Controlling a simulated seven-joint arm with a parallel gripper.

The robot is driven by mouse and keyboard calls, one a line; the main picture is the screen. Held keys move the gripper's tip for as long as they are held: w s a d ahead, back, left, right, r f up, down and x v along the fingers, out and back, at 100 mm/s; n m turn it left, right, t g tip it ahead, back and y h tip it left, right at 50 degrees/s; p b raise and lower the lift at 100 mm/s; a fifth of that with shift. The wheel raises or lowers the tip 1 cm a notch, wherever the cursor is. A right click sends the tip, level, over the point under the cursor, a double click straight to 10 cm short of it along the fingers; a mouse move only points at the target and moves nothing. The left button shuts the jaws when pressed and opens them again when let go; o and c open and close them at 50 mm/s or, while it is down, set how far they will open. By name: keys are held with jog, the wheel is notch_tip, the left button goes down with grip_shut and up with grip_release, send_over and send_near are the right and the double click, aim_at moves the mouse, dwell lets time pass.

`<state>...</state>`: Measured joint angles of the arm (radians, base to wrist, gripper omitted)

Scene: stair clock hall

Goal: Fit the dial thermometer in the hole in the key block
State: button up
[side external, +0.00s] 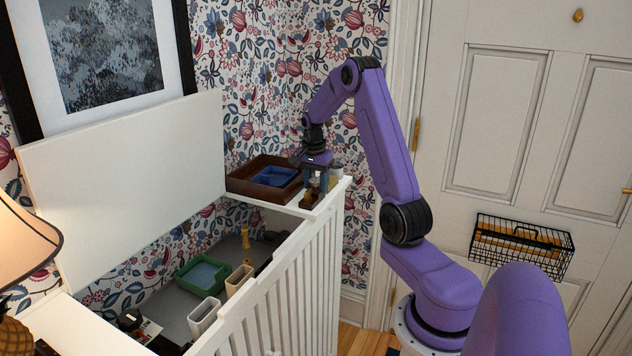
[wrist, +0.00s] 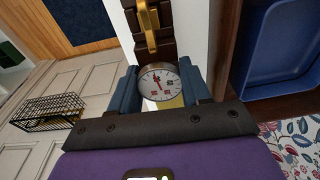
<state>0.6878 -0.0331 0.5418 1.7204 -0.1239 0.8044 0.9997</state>
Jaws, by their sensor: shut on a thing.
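The dial thermometer (wrist: 158,83) has a round white face with a red needle, and it faces the wrist camera. My gripper (wrist: 160,90) is shut on it, one blue finger at each side. In the side view my gripper (side external: 316,182) points down over the far end of the white ledge. The key block (wrist: 168,46) is dark brown with a brass key-shaped piece (wrist: 148,28) on top, just beyond the dial. It also shows small below my gripper in the side view (side external: 309,199). The hole is not visible, and I cannot tell whether the thermometer's stem touches the block.
A brown wooden tray (side external: 243,188) holding a blue tray (side external: 276,177) stands left of my gripper. A pale cylinder (side external: 336,172) is close behind on the right. Below the ledge, a well holds a green tray (side external: 181,283) and cream holders (side external: 204,315). A raised white panel (side external: 130,185) stands left.

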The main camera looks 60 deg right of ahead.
jog(key=shift+f, duration=0.5)
jog(key=o, duration=1.1)
notch_tip(320, 180, up, 17)
jog(key=a, duration=0.2)
jog(key=shift+r, duration=0.15)
